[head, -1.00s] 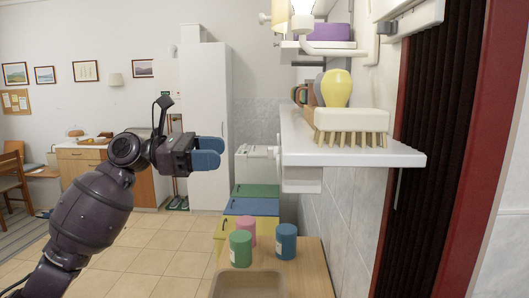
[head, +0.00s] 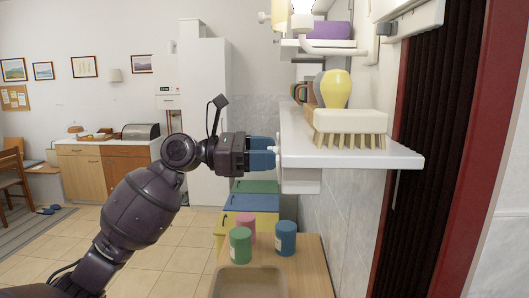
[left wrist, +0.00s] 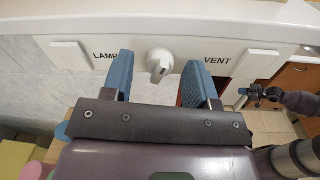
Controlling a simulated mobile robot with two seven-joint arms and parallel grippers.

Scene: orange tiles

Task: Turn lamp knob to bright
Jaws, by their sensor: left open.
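A white knob (left wrist: 160,65) sticks out of the white shelf front, between the labels LAMP on the left and VENT on the right. My left gripper (left wrist: 163,72) is open, with one blue finger on each side of the knob. I cannot tell whether either finger touches it. In the head view the left gripper (head: 276,152) is level with the shelf's left end and its fingers mostly hide the knob. A dark arm end, apparently my right gripper (left wrist: 244,92), shows small at the right of the left wrist view; its jaws are unclear.
A brush (head: 350,121) and a yellow bulb-shaped item (head: 336,88) stand on the white shelf (head: 400,160). A lit lamp (head: 302,8) is above. Below, pink, green and blue (head: 286,238) canisters stand on a wooden counter (head: 312,262).

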